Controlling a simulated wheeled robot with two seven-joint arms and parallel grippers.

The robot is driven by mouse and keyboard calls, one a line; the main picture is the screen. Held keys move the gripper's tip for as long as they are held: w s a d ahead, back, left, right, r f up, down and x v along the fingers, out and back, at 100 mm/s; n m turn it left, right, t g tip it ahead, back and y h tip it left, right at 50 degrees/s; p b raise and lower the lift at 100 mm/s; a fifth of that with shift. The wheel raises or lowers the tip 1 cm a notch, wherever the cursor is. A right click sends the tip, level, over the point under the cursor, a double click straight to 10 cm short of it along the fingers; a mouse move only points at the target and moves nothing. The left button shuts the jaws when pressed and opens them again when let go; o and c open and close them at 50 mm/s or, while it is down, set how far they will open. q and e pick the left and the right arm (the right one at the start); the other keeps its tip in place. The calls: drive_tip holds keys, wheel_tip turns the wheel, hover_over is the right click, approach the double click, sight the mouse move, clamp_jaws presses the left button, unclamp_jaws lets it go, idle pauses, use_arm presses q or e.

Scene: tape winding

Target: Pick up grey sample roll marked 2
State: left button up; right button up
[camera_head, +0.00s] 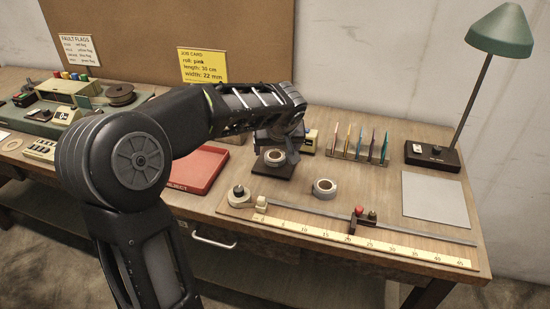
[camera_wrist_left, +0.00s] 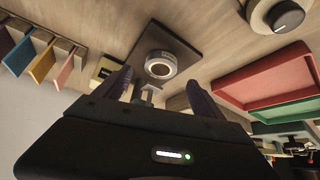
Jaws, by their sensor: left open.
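A light grey tape roll (camera_head: 275,156) sits flat on a small dark square pad (camera_head: 271,167) on the bench, below my left gripper. In the left wrist view the roll (camera_wrist_left: 160,66) lies just beyond the gap between the fingers. My left gripper (camera_wrist_left: 160,80) is open and empty, its two dark fingers apart. In the head view the left gripper (camera_head: 280,144) is partly hidden by its own arm. A second grey roll (camera_head: 324,188) stands on bare wood to the right. I cannot read a number on either roll. My right gripper is not in view.
A red tray (camera_head: 199,168) lies left of the pad. A ruler board (camera_head: 350,237) with a sliding clamp (camera_head: 357,213) runs along the front. Coloured cards in a rack (camera_head: 360,150) and a green lamp (camera_head: 499,30) stand at the back right.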

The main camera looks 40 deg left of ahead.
use_arm(q)
drive_tip(key=shift+p+x, duration=0.4)
drive_tip(key=shift+x, duration=2.2)
drive_tip(key=c, duration=1.5)
drive_tip(key=shift+c, duration=0.2)
drive_tip(key=shift+r, duration=0.15)
